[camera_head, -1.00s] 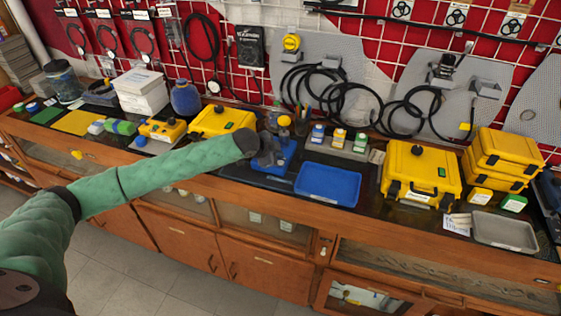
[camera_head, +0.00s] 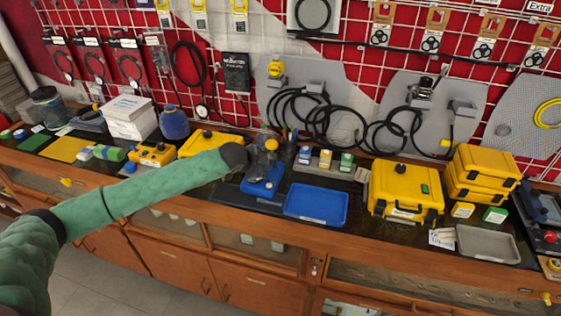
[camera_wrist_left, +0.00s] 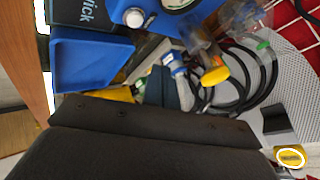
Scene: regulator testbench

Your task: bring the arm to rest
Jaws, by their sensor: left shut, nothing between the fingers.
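My left arm in its green sleeve comes in from the left and ends in a dark wrist over the bench. My left gripper (camera_head: 262,150) is above the blue test stand (camera_head: 262,187), small and partly hidden behind the wrist. It is shut and holds nothing that I can see. In the left wrist view the dark gripper body fills the lower part, and the blue stand (camera_wrist_left: 160,22) shows at the top with part of a round gauge. I cannot tell whether the gripper touches the stand. My right gripper is not in view.
A blue tray (camera_head: 316,205) lies right of the stand. Yellow cases (camera_head: 405,190) and a grey tray (camera_head: 488,246) are further right. A yellow case (camera_head: 205,143) and white boxes (camera_head: 130,118) are left. Black hoses hang on the wall panels.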

